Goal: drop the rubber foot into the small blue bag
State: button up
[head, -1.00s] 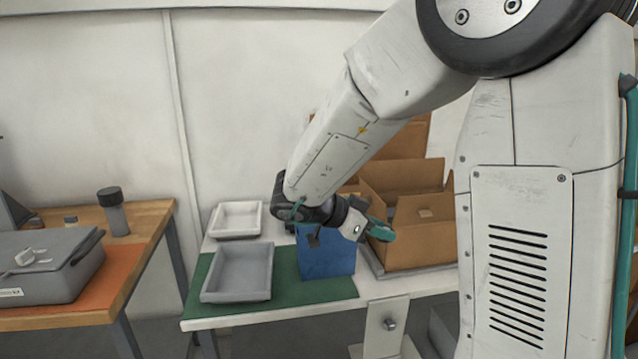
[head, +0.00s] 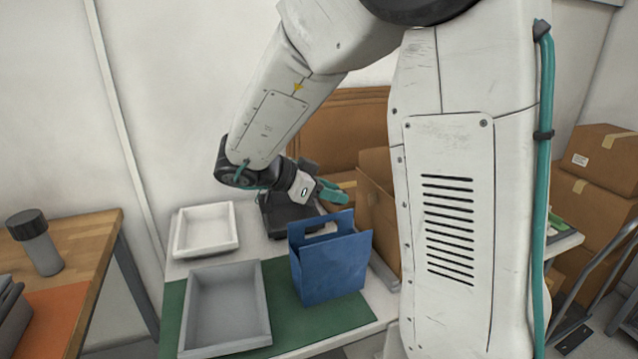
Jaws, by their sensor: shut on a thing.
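The small blue bag (head: 333,268) stands upright on the green mat, with its top open and handle cut-outs in its raised sides. My gripper (head: 334,194) is above and behind the bag, near its back edge in the picture, with its green fingers pointing right. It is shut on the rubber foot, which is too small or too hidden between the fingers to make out. The gripper is apart from the bag.
A grey tray (head: 226,304) lies left of the bag on the green mat (head: 300,330), with a white tray (head: 206,229) behind it. A dark device (head: 283,213) stands behind the bag. Cardboard boxes (head: 373,192) are close on the right. A wooden bench (head: 85,240) is at left.

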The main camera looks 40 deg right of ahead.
jog(key=shift+f, duration=2.95)
jog(key=o, duration=1)
jog(key=shift+o, duration=0.2)
jog(key=shift+w+a+r, duration=0.1)
jog(key=shift+a, duration=0.05)
jog(key=v, duration=0.7)
jog(key=shift+a, duration=0.3)
jog(key=shift+r, duration=0.1)
